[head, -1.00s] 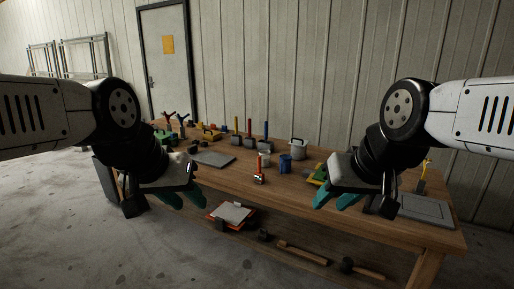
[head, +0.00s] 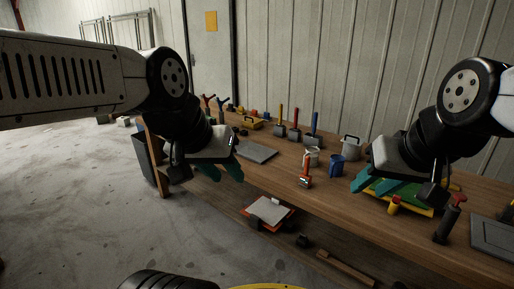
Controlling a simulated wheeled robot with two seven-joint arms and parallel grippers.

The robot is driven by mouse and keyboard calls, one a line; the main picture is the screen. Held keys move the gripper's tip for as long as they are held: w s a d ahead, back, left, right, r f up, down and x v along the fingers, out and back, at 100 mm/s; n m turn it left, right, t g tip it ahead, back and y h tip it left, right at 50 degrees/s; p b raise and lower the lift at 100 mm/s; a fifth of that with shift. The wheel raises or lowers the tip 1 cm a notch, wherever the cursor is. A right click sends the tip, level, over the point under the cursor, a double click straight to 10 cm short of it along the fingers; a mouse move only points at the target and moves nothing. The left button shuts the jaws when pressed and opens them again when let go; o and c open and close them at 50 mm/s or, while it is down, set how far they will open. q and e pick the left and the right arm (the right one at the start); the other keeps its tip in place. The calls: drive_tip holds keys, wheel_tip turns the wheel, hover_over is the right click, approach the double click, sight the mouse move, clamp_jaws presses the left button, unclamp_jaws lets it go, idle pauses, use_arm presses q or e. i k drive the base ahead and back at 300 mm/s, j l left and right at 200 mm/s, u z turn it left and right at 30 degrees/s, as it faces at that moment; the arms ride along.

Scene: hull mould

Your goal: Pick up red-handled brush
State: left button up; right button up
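The red-handled brush (head: 305,173) stands on the wooden workbench near its front edge, handle up, with a pale and dark head at the bottom. My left gripper (head: 222,172) has teal fingers spread apart. It is empty, to the left of the brush and in front of the bench edge. My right gripper (head: 379,187) also has its teal fingers apart. It hangs to the right of the brush, in front of a green and yellow tray, and holds nothing that I can see. Neither gripper touches the brush.
A blue cup (head: 337,165), a white pot (head: 311,157) and a grey lidded pot (head: 350,147) stand close behind the brush. Several upright tools stand further back. A grey flat plate (head: 254,151) lies to the left. A clipboard (head: 269,211) lies on the lower shelf.

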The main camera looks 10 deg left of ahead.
sight(294, 128)
drive_tip(key=i+j+z, duration=0.1)
drive_tip(key=z, duration=0.25)
drive_tip(key=i+j+z, duration=0.1)
drive_tip(key=z, duration=0.2)
drive_tip(key=i+j+z, duration=0.15)
drive_tip(key=z, duration=0.2)
drive_tip(key=i+j+z, duration=0.1)
drive_tip(key=j, duration=0.25)
drive_tip(key=i+j, duration=0.25)
drive_tip(key=i+j+z, duration=0.15)
drive_tip(key=j, duration=0.35)
drive_tip(key=i+j, duration=0.15)
drive_tip(key=j, duration=0.2)
drive_tip(key=i+j+z, duration=0.15)
drive_tip(key=j, duration=0.25)
drive_tip(key=i+j+z, duration=0.1)
drive_tip(key=j, duration=0.3)
